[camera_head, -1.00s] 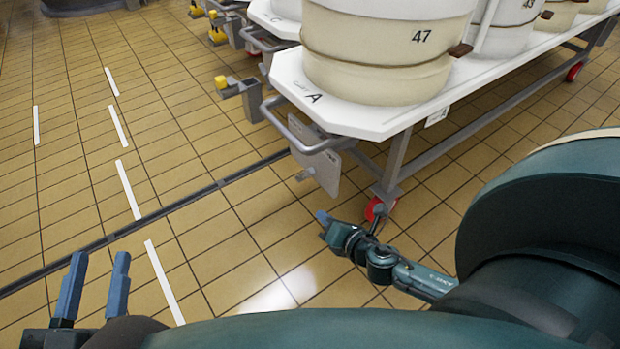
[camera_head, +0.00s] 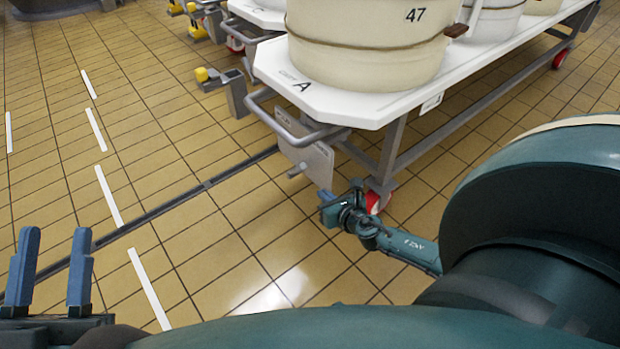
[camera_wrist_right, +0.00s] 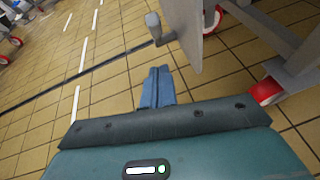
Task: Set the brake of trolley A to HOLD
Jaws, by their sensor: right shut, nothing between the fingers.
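Trolley A (camera_head: 340,108) has a white top marked with an A and carries a cream vat numbered 47. The plate's lettering is too small to read. My right gripper (camera_head: 326,196) is shut and empty, just below the plate and apart from the lever. My left gripper (camera_head: 52,268) is open and empty at the lower left.
A red caster (camera_head: 374,202) and trolley leg stand close behind my right gripper. A post with a yellow-tipped part (camera_head: 203,75) stands left of the trolley handle (camera_head: 285,130). More trolleys stand behind. The tiled floor to the left is clear.

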